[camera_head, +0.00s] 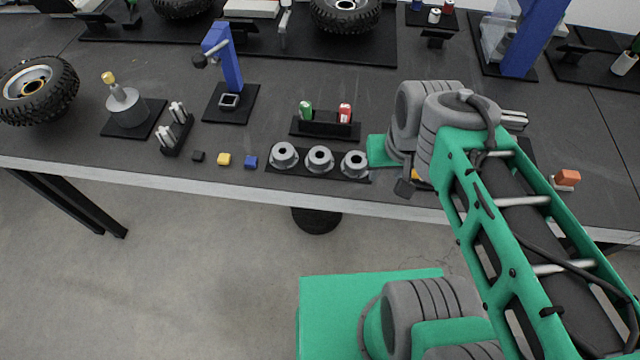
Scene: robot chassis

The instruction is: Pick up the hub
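Three grey flanged hubs stand in a row on a black tray (268,164) near the table's front edge: a left hub (284,163), a middle hub (319,166) and a right hub (355,169). Each has a round raised collar with a dark hole in the top. My green and grey arm reaches in from the lower right, its wrist just right of the right hub. Of my gripper (405,187), only a small dark part seems to show under the wrist. Its fingers are hidden, and I cannot tell whether it holds anything.
Small black (198,156), yellow (224,159) and blue (251,162) blocks lie left of the tray. A black holder (325,129) with green and red cylinders stands behind it. A blue post (228,65) rises further back. An orange-topped part (567,177) lies right of my arm.

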